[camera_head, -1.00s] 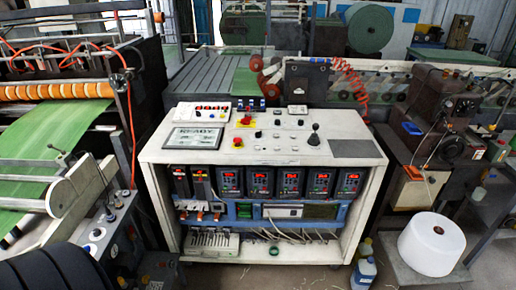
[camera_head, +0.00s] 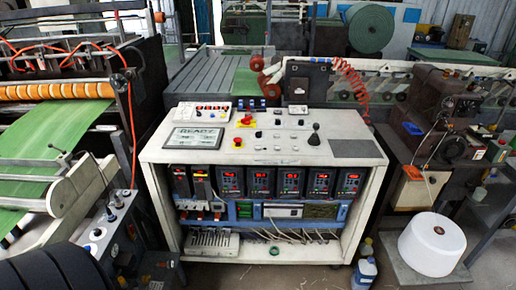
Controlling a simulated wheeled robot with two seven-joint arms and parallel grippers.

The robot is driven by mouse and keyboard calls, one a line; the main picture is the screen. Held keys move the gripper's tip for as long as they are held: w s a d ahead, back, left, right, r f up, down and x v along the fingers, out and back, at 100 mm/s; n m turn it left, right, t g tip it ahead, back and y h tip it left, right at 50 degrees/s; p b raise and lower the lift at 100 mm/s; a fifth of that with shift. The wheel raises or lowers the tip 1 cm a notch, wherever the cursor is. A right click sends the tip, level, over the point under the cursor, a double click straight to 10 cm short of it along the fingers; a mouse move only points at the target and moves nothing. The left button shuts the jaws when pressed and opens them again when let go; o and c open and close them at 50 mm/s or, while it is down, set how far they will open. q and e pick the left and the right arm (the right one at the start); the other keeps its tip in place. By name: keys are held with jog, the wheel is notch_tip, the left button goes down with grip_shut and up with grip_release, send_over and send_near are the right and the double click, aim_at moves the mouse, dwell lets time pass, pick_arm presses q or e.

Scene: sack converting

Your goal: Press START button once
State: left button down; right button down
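A white control console (camera_head: 270,157) stands in the middle of the view. Its top carries a display panel (camera_head: 194,138) that appears to read READY, a red button on yellow (camera_head: 246,120), another red button (camera_head: 237,142), several small knobs and buttons (camera_head: 277,135), and a dark joystick-like knob (camera_head: 314,138). The labels are too small to read, so I cannot tell which button is START.
A machine with green sheet (camera_head: 60,135) stands at the left, and a dark machine (camera_head: 440,110) at the right. A white spool (camera_head: 432,243) and a blue-labelled bottle (camera_head: 364,274) are on the lower right. The space above the console top is clear.

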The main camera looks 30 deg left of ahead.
jog(key=shift+w+a+r, duration=0.15)
jog(key=shift+w+a, duration=0.05)
jog(key=shift+a, duration=0.6)
